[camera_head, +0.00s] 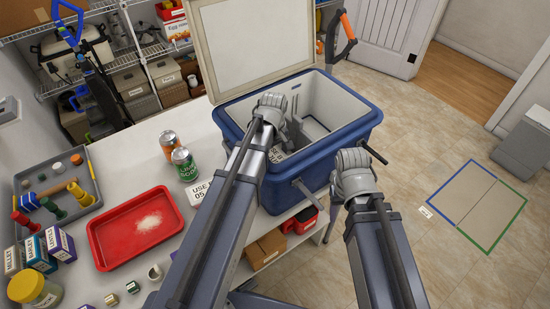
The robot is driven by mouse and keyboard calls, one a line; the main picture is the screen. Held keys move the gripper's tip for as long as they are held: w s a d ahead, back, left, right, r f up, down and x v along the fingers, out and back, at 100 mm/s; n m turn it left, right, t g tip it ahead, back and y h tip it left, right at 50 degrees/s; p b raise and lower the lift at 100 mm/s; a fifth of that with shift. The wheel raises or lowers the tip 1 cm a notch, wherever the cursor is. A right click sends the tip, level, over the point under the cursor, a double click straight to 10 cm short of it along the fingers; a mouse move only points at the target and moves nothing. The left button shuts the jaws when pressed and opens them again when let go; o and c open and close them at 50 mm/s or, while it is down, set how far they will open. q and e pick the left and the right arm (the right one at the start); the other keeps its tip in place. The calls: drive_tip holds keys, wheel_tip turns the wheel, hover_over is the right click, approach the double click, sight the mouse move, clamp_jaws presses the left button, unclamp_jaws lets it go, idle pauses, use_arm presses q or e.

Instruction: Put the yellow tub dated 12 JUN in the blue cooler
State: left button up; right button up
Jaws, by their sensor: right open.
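The blue cooler (237,122) stands open on the right end of the white table, its pale lid raised at the back. Another white printed surface, reading "USE" and "05" (199,190), lies on the table left of the cooler, partly behind my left arm. No yellow tub reading 12 JUN can be made out. My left gripper (271,108) is over the cooler's opening, its fingertips hidden. My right gripper (352,160) is open at the cooler's front right side, with nothing seen in it.
A red tray (107,241) with white powder, two cans (184,164), a grey tool tray (32,174), small boxes (38,253) and a yellow-lidded jar (38,289) occupy the table. Shelves stand behind. The floor at right is open, with a taped rectangle (478,205).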

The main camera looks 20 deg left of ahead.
sight(274, 155)
use_arm(q)
drive_tip(key=o, duration=1.3)
drive_tip(key=shift+r, duration=0.2)
wheel_tip(274, 155, up, 8)
drive_tip(key=p, duration=0.8)
drive_tip(key=shift+f, duration=0.25)
